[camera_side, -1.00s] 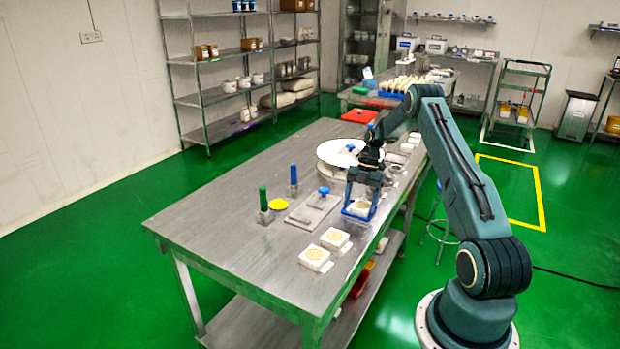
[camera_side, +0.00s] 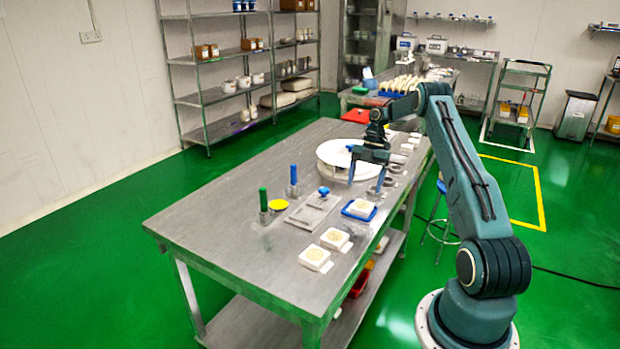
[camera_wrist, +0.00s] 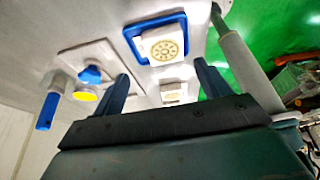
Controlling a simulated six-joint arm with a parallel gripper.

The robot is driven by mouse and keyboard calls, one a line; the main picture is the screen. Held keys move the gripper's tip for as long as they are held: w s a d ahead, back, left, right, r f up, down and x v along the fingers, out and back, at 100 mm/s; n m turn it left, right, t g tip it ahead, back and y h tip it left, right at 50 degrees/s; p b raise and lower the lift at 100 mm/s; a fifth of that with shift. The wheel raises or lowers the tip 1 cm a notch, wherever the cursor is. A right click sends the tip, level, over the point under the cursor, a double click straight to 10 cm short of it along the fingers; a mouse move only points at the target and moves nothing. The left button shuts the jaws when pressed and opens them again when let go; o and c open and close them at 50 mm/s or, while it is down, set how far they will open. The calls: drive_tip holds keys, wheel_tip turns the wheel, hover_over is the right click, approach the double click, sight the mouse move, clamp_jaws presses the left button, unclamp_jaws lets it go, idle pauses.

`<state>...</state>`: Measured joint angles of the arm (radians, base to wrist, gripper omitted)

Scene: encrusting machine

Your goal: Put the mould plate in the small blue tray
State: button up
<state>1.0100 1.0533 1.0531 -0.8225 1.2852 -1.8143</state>
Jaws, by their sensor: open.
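The mould plate (camera_side: 363,207), a white square block with a round beige patterned face, lies in the small blue tray (camera_side: 345,209) near the table's right edge. In the wrist view the plate (camera_wrist: 163,44) sits inside the blue rim (camera_wrist: 133,38), face up; whether it lies fully flat I cannot tell. My gripper (camera_side: 366,179) is open and empty, above and behind the tray, apart from it. Its two fingers (camera_wrist: 163,82) stand wide apart in the wrist view, nothing between them.
Two similar white blocks (camera_side: 335,239) (camera_side: 315,258) stand in front of the tray. Left are a metal plate with a blue knob (camera_side: 313,209), a yellow disc (camera_side: 278,205), and green-handled (camera_side: 263,200) and blue-handled (camera_side: 293,180) tools. A white round turntable (camera_side: 335,153) is behind. The table's front left is clear.

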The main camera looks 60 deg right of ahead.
drive_tip(key=shift+d+r, duration=0.15)
drive_tip(key=shift+r, duration=0.25)
drive_tip(key=shift+r, duration=0.1)
idle(0.4)
drive_tip(key=shift+w+r, duration=0.15)
drive_tip(key=shift+r, duration=0.05)
drive_tip(key=w+a+r+m+h, duration=0.2)
drive_tip(key=w+a+r+m, duration=0.25)
drive_tip(key=a+r, duration=0.9)
drive_tip(key=s+a+r+m+t+h, duration=0.15)
drive_tip(key=a+r+m, duration=0.25)
drive_tip(key=a+r, duration=0.65)
drive_tip(key=s+a+r+m+t, duration=0.2)
drive_tip(key=s+a+m, duration=0.3)
drive_tip(key=s+a, duration=0.65)
drive_tip(key=s+a+f+m+t, duration=0.1)
drive_tip(key=s+a+m, duration=0.1)
drive_tip(key=s, duration=0.3)
drive_tip(key=s+a+f+m+t+h, duration=0.1)
drive_tip(key=s+a+f+m, duration=0.1)
drive_tip(key=s+a, duration=0.1)
drive_tip(key=shift+s+a+f, duration=0.3)
drive_tip(key=shift+s, duration=0.55)
